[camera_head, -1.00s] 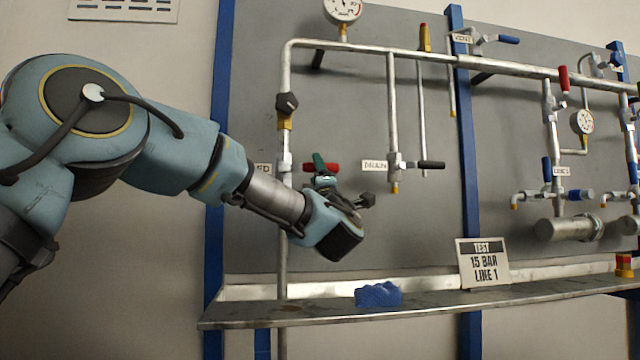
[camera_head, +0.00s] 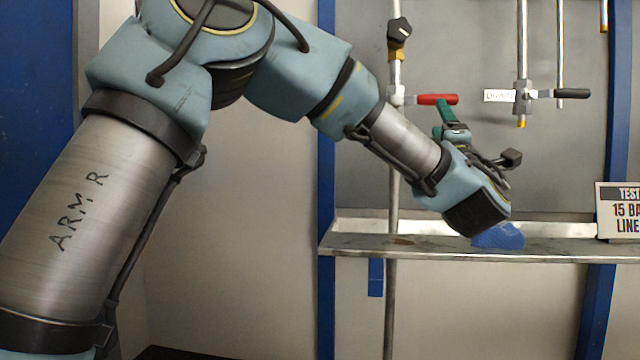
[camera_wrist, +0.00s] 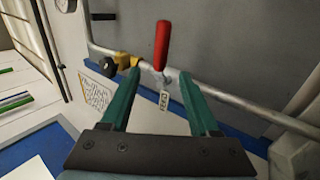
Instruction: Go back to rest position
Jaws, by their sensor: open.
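My gripper (camera_head: 446,112) is at the end of my arm in front of the panel, its green fingers turned toward the wall. In the wrist view my gripper (camera_wrist: 160,76) shows two green fingers spread apart with nothing held between them. A valve with a red handle (camera_head: 432,99) is on the vertical pipe just left of the fingers. In the wrist view the red handle (camera_wrist: 162,44) stands beyond the fingertips, apart from them. A small tag hangs below it.
A steel shelf (camera_head: 350,243) runs below my wrist, with a blue cloth-like lump (camera_head: 498,236) on it. A test sign (camera_head: 617,211) stands at the right. A black-handled valve (camera_head: 572,93) and pipes line the grey panel. Blue posts flank it.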

